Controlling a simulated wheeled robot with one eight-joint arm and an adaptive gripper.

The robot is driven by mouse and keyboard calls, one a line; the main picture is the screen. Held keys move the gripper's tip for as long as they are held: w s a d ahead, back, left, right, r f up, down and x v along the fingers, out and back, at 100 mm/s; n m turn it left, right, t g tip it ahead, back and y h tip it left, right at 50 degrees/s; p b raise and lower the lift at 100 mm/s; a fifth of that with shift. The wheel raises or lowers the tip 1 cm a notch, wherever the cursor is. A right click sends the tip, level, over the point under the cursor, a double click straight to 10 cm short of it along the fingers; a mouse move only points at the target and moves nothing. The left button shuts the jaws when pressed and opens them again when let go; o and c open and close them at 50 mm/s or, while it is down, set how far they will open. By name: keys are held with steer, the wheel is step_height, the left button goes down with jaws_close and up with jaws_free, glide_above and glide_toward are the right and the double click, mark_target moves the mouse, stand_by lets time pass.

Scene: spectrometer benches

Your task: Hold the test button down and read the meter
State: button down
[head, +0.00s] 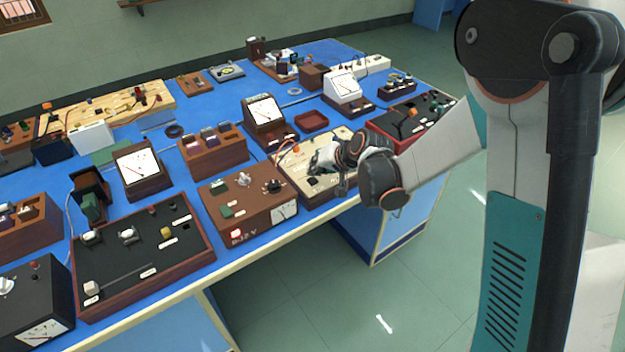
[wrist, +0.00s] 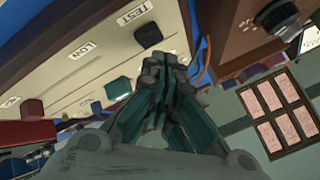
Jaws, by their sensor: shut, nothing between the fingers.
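The cream panel (head: 300,180) lies near the front edge of the blue bench. In the wrist view its face (wrist: 60,60) carries a TEST label (wrist: 133,17), with a dark button (wrist: 148,35) beside it. A dark green square button (wrist: 118,88) is further along. My gripper (head: 318,165) is shut and empty over the panel. In the wrist view its fingertips (wrist: 165,62) lie just below the dark button; I cannot tell whether they touch it. A wooden-cased meter (head: 263,112) stands behind the panel; its reading is too small to make out.
A brown box (head: 240,210) with a lit red display and small dial stands left of the panel. A red-framed black panel (head: 412,118) is to the right, near my arm. Small red tray (head: 311,121) behind. The floor in front is clear.

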mark_target(315, 178)
steer(key=shift+f, duration=0.1)
stand_by(0.3)
steer(key=shift+f+b, duration=0.35)
steer(key=shift+b, duration=0.1)
steer(key=shift+f+b, duration=0.4)
steer(key=shift+f, duration=0.05)
stand_by(0.6)
steer(key=shift+r, duration=0.15)
stand_by(2.0)
steer(key=shift+r+p, duration=0.55)
steer(key=shift+r, duration=0.2)
steer(key=shift+r+p, duration=1.65)
steer(key=shift+r, duration=0.85)
